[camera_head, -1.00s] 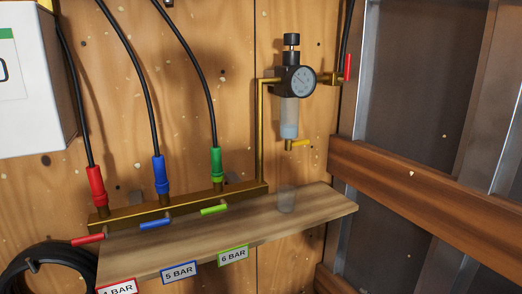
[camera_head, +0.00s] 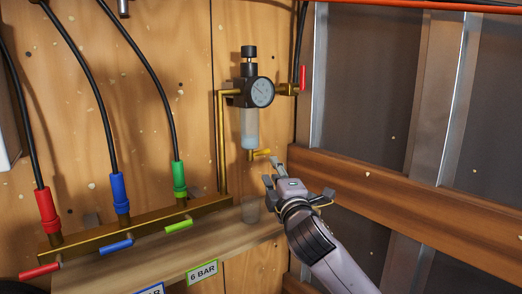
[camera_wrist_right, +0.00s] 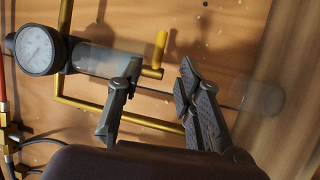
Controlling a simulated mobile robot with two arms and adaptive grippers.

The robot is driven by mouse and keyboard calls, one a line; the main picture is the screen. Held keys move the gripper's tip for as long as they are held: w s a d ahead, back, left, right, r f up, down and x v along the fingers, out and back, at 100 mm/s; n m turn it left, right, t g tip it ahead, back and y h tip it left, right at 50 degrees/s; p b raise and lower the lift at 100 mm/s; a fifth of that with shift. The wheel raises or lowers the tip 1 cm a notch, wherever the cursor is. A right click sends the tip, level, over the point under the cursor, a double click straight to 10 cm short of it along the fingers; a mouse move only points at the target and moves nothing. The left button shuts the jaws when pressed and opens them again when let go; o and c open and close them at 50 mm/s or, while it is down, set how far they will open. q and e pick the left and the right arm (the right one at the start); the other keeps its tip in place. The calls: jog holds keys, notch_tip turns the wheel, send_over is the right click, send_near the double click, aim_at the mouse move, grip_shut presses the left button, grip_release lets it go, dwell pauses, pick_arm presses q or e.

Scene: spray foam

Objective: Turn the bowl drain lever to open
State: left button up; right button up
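The yellow bowl drain lever (camera_head: 262,152) points right from under the clear filter bowl (camera_head: 249,128), which holds whitish liquid. In the right wrist view the lever (camera_wrist_right: 160,48) stands just beyond the fingertips, in line with the gap between them. My right gripper (camera_head: 273,172) is just below and right of the lever in the head view. Its fingers (camera_wrist_right: 157,82) are apart with nothing gripped. I cannot tell whether a finger touches the lever or the brass drain pipe. My left gripper is not in view.
A translucent cup (camera_head: 250,211) stands on the wooden shelf (camera_head: 190,248) below the bowl. A pressure gauge (camera_head: 262,92) and a red lever (camera_head: 302,77) are above. Red, blue and green hose valves line the manifold at left. A wooden beam (camera_head: 400,185) runs along the right.

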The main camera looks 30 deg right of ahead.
aim_at(263, 153)
jog(key=p+x, duration=0.2)
jog(key=x, duration=0.9)
jog(key=shift+c, duration=0.3)
grip_shut()
